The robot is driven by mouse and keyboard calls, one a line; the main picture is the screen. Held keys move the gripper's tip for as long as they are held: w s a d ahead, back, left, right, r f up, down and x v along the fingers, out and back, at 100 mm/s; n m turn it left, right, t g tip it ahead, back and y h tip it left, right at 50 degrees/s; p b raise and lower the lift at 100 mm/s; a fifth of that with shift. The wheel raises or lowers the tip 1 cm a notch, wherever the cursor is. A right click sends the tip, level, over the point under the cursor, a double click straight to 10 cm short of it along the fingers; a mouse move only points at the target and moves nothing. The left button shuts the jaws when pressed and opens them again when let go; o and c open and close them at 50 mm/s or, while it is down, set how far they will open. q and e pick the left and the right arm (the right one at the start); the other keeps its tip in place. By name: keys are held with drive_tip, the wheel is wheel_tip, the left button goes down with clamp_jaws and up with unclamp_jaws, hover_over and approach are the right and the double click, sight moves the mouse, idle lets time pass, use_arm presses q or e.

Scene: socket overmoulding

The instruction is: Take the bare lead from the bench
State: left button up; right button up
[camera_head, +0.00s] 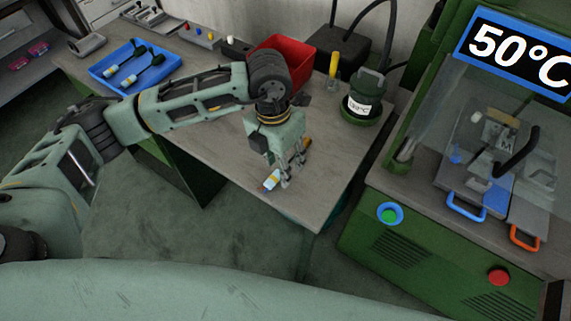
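A small lead-like piece (271,181), white and blue with an orange-brown end, is at the front of the wooden bench (322,205). I take it to be the bare lead. My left gripper (287,180) points down over it, with its fingertips at the piece. An orange bit shows on the far side of the fingers, and the middle is hidden by them. I cannot tell whether the fingers are closed on it or whether it touches the bench. My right gripper is not in view.
A red bin (298,53), a black box (337,48) and a green pot (364,98) stand behind the gripper. A green machine (420,240) showing 50°C is at the right.

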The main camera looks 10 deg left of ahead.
sight(275, 176)
use_arm(q)
drive_tip(key=shift+w+a+y, duration=0.3)
drive_tip(key=shift+a+y, duration=0.2)
drive_tip(key=shift+a, duration=0.4)
drive_tip(key=shift+a+f, duration=0.15)
drive_tip(key=shift+f, duration=0.05)
wheel_tip(275, 176, down, 6)
drive_tip(key=shift+w+f+p, duration=0.15)
drive_tip(key=shift+f+p, duration=0.05)
drive_tip(key=shift+p, duration=1)
drive_tip(key=shift+f, duration=0.35)
drive_tip(key=shift+c, duration=0.4)
clamp_jaws()
